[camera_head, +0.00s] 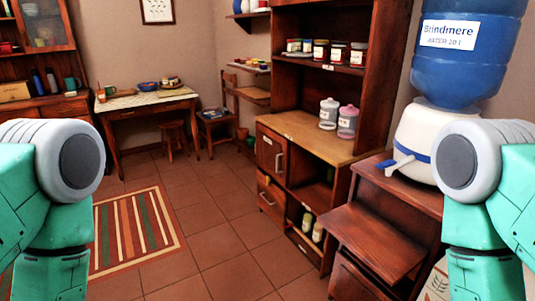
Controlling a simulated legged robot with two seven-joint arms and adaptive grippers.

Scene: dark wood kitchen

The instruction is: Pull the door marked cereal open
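A small wooden door (265,152) is at the left of the tall dark wood cupboard, just under its worktop. It looks closed and has a metal handle on its right side. A small pale label is on it, too small to read, so I cannot tell whether it says cereal. Below it is another wooden front (271,198) with a handle, which also looks closed. Neither of my grippers is in view; only teal and grey parts of my arms show at the left and right edges.
The cupboard worktop (305,137) holds two lidded jars (328,114). A side cabinet (400,190) with a water dispenser (428,140) stands at right. A striped rug (130,228) lies at left. The tiled floor (225,250) before the cupboard is clear.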

